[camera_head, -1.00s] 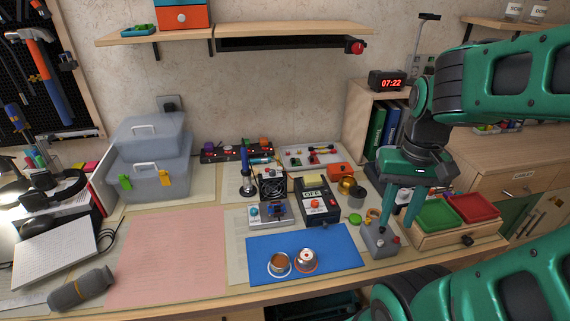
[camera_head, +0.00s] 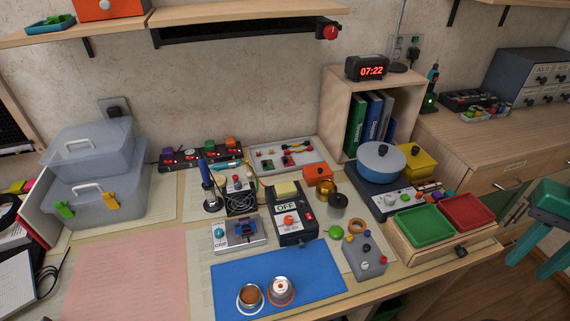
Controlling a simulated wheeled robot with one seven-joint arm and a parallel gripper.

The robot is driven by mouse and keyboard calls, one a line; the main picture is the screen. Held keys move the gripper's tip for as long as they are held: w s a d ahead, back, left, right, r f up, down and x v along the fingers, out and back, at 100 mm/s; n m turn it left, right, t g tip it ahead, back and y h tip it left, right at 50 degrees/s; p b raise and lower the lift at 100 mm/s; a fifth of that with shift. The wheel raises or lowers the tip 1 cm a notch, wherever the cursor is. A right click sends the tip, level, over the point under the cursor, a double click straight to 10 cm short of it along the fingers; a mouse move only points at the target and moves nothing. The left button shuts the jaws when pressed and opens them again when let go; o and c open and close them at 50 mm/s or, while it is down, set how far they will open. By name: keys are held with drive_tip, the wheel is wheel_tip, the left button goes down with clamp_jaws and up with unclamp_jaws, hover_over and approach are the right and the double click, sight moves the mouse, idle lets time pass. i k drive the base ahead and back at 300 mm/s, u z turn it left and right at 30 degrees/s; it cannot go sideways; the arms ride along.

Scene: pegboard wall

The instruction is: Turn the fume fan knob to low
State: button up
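A small fan unit with a black round grille (camera_head: 241,202), which looks like the fume fan, stands on the workbench beside the soldering iron. A small reddish knob (camera_head: 237,180) shows on its upper part; its setting is too small to read. My gripper (camera_head: 527,267) is at the far right edge, past the bench and above the floor. Its two teal fingers point down and stand apart with nothing visible between them. It is far from the fan unit, and part of it is cut off by the frame.
The soldering iron (camera_head: 207,187) stands left of the fan. A meter reading OFF (camera_head: 298,228) stands to its right, a blue mat (camera_head: 318,272) in front. A grey box with knobs (camera_head: 364,263), green tray (camera_head: 424,226) and blue pot (camera_head: 381,160) lie between the fan and my gripper.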

sight(238, 184)
drive_tip(key=z, duration=0.35)
drive_tip(key=k, duration=0.9)
drive_tip(key=u, duration=1.05)
drive_tip(key=i, duration=1.05)
